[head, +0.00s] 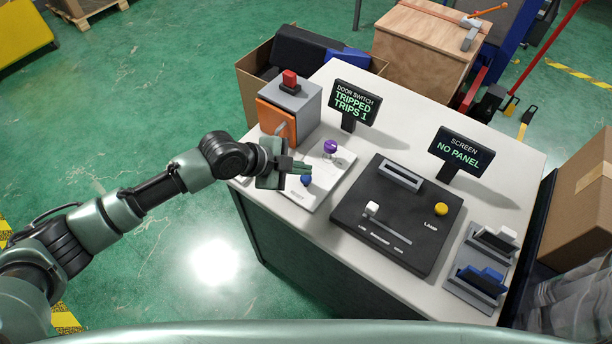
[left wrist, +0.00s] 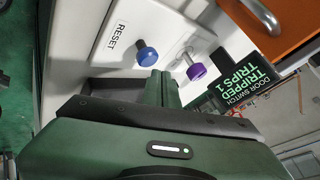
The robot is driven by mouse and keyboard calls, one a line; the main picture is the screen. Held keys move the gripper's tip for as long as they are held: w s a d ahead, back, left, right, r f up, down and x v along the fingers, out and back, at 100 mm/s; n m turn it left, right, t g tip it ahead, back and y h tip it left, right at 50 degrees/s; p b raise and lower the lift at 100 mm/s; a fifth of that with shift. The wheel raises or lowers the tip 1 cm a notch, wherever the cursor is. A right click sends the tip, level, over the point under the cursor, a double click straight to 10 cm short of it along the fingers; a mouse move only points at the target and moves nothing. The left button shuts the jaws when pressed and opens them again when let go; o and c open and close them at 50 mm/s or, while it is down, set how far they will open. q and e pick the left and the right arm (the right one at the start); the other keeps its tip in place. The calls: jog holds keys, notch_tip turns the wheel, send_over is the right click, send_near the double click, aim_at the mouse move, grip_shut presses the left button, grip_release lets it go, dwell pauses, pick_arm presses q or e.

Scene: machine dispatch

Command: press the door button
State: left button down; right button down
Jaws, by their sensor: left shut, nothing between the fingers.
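A grey box (head: 303,104) with an orange door (head: 274,118) stands at the table's back left, with a red button (head: 289,79) on top. The orange door also shows in the left wrist view (left wrist: 285,30). A white plate (head: 325,180) in front of it bears a blue button (head: 306,180) and a purple knob (head: 330,146). In the left wrist view the blue button (left wrist: 147,56) is beside the word RESET, and the purple knob (left wrist: 196,71) is to its right. My left gripper (head: 304,168) is shut and empty, above the plate near the blue button. Contact cannot be told.
A screen (head: 356,103) reads "DOOR SWITCH TRIPPED TRIPS 1"; another (head: 460,155) reads "SCREEN NO PANEL". A black panel (head: 350,213) with a slider and yellow lamp button (head: 441,208) lies right of the gripper. Two holders (head: 478,287) stand at the right edge.

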aim_at(302, 179)
pick_arm(q)
jog(key=shift+f, duration=0.35)
jog(key=shift+f+b, duration=0.6)
jog(key=shift+f, duration=0.05)
dwell(0.6)
jog(key=shift+r, duration=0.1)
jog(key=shift+r+p, duration=0.85)
jog(key=shift+r, duration=0.1)
notch_tip(302, 179, up, 5)
jog(key=p, duration=0.4)
jog(key=shift+r, duration=0.1)
dwell(0.7)
